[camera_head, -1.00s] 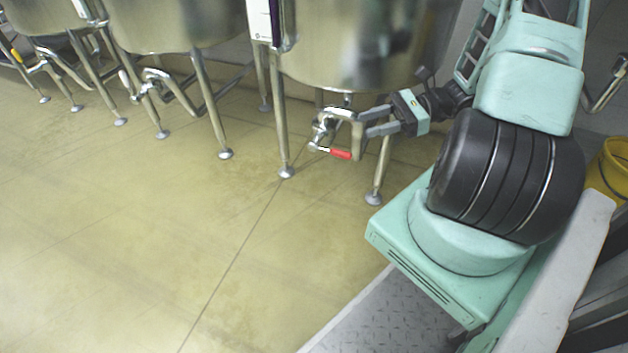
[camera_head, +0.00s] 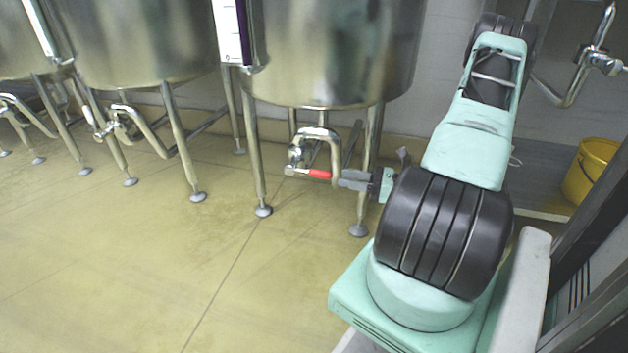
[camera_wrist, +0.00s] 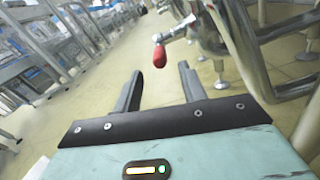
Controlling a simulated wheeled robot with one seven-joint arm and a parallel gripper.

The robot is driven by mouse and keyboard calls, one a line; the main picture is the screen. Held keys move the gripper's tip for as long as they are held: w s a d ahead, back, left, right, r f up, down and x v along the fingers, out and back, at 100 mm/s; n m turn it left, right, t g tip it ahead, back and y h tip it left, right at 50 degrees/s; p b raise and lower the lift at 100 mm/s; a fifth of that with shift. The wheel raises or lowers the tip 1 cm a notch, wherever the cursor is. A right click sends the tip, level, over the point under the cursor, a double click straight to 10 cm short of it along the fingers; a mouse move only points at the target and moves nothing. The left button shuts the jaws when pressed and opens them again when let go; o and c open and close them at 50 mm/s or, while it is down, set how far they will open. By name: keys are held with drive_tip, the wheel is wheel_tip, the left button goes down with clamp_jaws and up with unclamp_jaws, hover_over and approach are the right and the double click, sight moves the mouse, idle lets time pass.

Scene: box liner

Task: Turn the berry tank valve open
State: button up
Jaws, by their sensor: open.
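The valve's red handle (camera_head: 318,174) sticks out to the right from the metal valve (camera_head: 296,160) under the nearest steel tank (camera_head: 325,60). In the wrist view the red handle (camera_wrist: 160,56) is just beyond and between my two fingertips, pointing towards me. My gripper (camera_head: 345,180) is right of the handle, close to its tip in the head view. In the wrist view my gripper (camera_wrist: 160,78) has its two dark fingers apart, with nothing between them but floor. I cannot tell whether a finger touches the handle. No berry label is readable.
Steel tank legs (camera_head: 258,150) stand around the valve. A curved outlet pipe (camera_head: 335,150) arches beside the handle. More tanks (camera_head: 130,40) line the left. A yellow bucket (camera_head: 592,170) stands at right. The floor (camera_head: 150,260) in front is clear.

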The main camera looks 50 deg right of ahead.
sight(315, 170)
drive_tip(key=b+x, duration=0.3)
drive_tip(key=x, duration=0.6)
drive_tip(key=shift+f+b, duration=0.1)
drive_tip(key=shift+b, duration=0.3)
drive_tip(key=shift+w+a, duration=0.2)
drive_tip(key=shift+w, duration=0.15)
clamp_jaws()
